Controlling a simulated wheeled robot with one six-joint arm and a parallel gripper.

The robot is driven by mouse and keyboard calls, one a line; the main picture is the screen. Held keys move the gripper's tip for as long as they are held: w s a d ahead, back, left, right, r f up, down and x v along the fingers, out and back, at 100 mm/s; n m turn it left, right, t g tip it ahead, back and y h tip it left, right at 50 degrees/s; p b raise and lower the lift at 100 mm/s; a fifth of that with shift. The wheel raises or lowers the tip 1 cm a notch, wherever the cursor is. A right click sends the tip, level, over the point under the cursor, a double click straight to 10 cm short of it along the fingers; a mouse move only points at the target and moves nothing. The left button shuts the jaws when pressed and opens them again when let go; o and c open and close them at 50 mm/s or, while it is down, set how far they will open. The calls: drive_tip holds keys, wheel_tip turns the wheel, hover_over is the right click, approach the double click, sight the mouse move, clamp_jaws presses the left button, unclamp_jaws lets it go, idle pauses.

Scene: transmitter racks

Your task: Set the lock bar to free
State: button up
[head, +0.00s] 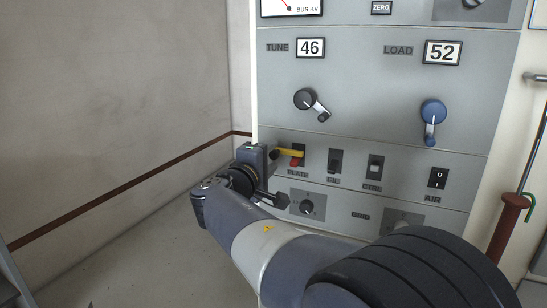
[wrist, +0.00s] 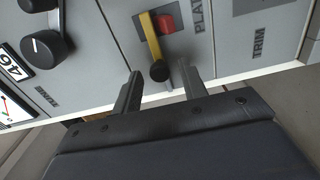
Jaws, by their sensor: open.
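The lock bar (head: 291,153) is a yellow bar with a black end knob (head: 275,155). It lies nearly level in the head view, pointing left across the red PLATE switch (head: 295,162). In the wrist view the yellow bar (wrist: 152,38) runs beside the red switch (wrist: 166,23), with its black knob (wrist: 159,71) toward me. My gripper (wrist: 160,82) is open, and the knob shows between its two fingertips. I cannot tell whether either finger touches it. In the head view my gripper (head: 274,178) is at the panel's left edge, partly hidden by my wrist.
The FIL switch (head: 335,161), CTRL switch (head: 374,167) and AIR switch (head: 437,178) stand to the right. Above are the black TUNE crank (head: 306,99) and blue LOAD crank (head: 433,112). A small black knob (head: 307,207) sits below. Bare wall and open floor lie to the left.

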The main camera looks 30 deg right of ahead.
drive_tip(key=shift+x, duration=1.2)
drive_tip(key=shift+c, duration=0.5)
clamp_jaws()
